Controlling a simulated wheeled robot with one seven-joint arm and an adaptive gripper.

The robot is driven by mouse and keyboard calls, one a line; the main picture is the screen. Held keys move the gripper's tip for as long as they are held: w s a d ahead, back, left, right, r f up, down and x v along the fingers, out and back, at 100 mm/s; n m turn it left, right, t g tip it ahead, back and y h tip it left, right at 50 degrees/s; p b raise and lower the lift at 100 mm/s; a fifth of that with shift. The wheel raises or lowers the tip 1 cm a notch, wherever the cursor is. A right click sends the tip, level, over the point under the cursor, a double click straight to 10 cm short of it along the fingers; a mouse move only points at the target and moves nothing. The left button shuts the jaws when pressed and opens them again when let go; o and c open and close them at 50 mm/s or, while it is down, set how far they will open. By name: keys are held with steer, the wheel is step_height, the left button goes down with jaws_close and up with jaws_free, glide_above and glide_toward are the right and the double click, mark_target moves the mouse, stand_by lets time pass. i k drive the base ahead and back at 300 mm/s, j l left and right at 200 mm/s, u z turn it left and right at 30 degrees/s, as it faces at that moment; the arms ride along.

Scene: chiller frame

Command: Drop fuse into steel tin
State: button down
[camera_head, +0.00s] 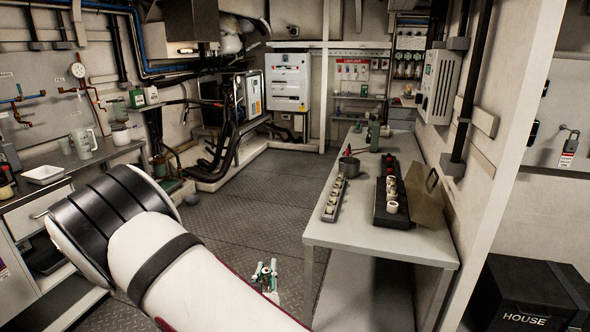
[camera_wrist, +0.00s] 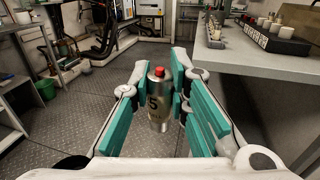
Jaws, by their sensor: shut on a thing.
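My gripper (camera_wrist: 160,100) is shut on the fuse (camera_wrist: 158,112), a bottle-shaped cylinder with a red tip and a dark "5" on its side. The fuse is roughly upright between the teal finger pads. In the head view my gripper (camera_head: 266,275) is low over the floor, left of the grey table, and the fuse is too small to make out clearly. The steel tin (camera_head: 349,167), a small round grey pot, stands on the table's left side, farther away than my gripper. Its inside cannot be seen.
The grey table (camera_head: 365,234) holds a narrow grey rack (camera_head: 334,198) with several small parts and a black block (camera_head: 380,214) with several pale caps. A brownish panel (camera_head: 424,199) is beside the block. The table edge (camera_wrist: 235,73) is right of my gripper. The floor (camera_head: 262,195) behind is clear.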

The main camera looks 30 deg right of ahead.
mark_target(354, 173)
steer(key=i+j+u, duration=0.3)
steer(key=u, duration=0.15)
steer(key=i+j+u, duration=0.15)
steer(key=i+u, duration=0.7)
steer(key=i+z, duration=0.25)
steer(key=i, duration=0.2)
steer(key=i+j+z, duration=0.1)
steer(key=i+z, duration=0.2)
steer(key=i, duration=0.15)
steer(key=i+j+z, duration=0.25)
steer(key=i, duration=0.15)
steer(key=i+l+z, duration=0.1)
steer(key=i+z, duration=0.15)
steer(key=z, duration=0.2)
steer(key=i+z, duration=0.3)
steer(key=z, duration=0.15)
steer(key=i+z, duration=0.25)
steer(key=z, duration=0.2)
steer(key=i+j+z, duration=0.2)
steer(key=z, duration=0.25)
steer(key=i+j+z, duration=0.3)
steer(key=i+z, duration=0.15)
steer(key=i+j+z, duration=0.75)
steer(key=j+z, duration=0.2)
steer(key=j, duration=0.15)
